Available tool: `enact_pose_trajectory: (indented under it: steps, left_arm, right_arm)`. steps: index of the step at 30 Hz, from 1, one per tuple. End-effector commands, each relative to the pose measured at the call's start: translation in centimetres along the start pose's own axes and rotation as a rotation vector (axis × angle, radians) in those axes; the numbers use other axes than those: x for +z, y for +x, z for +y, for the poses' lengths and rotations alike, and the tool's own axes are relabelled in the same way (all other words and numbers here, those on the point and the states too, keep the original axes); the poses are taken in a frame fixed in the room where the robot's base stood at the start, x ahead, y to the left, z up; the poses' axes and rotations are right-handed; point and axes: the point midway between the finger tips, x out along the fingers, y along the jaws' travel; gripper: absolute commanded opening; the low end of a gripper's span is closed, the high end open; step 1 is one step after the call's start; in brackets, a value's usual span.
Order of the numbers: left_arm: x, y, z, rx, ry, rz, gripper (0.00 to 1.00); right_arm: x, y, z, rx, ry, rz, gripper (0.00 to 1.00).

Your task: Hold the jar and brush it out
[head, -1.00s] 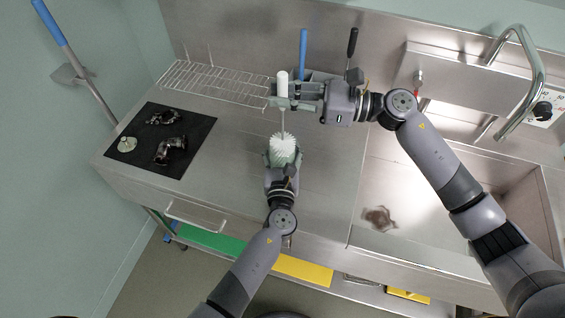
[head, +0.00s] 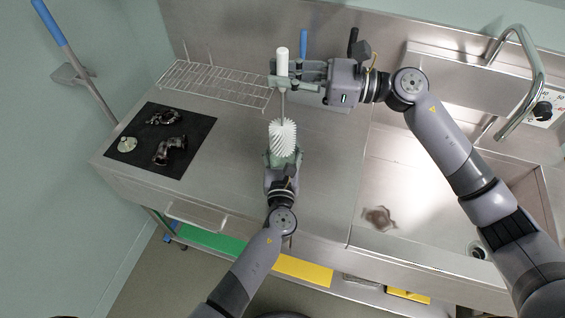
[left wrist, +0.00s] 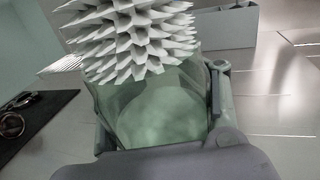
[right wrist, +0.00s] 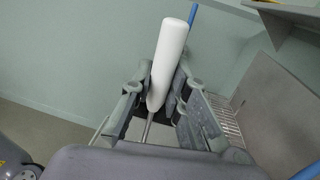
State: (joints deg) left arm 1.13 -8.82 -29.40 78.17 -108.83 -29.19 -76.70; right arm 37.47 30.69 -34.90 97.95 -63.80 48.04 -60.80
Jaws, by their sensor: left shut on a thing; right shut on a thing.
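The brush has a white handle (head: 282,62), a thin metal rod and a white bristle head (head: 282,136). My right gripper (head: 284,84) is shut on the handle, which also shows in the right wrist view (right wrist: 168,60). My left gripper (head: 283,160) is shut on the jar, a greenish see-through vessel (left wrist: 160,112) in the left wrist view. The bristle head (left wrist: 130,35) stands mostly above the jar's mouth there. Whether its lower end is still inside the jar is hard to tell. In the head view the gripper and bristles mostly hide the jar.
A wire rack (head: 215,84) lies at the back left of the steel counter. A black mat (head: 185,128) with dark metal fittings and a pale round part lies left. A sink (head: 420,190) with a tap (head: 535,75) is right. The counter between mat and sink is largely clear.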

Motion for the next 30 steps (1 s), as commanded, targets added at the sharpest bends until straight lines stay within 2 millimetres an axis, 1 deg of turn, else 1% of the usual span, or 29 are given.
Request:
enact_pose_trajectory:
  steps: [3,30]
  left_arm:
    - [-0.1,0.0,0.0,0.000,0.000,0.001,0.13]
    - [-0.1,0.0,0.0,0.000,0.000,0.001,0.13]
  right_arm:
    - [0.8,0.0,0.0,0.000,-0.004,-0.002,0.00]
    - [5.0,0.0,0.0,0.000,-0.003,0.000,0.00]
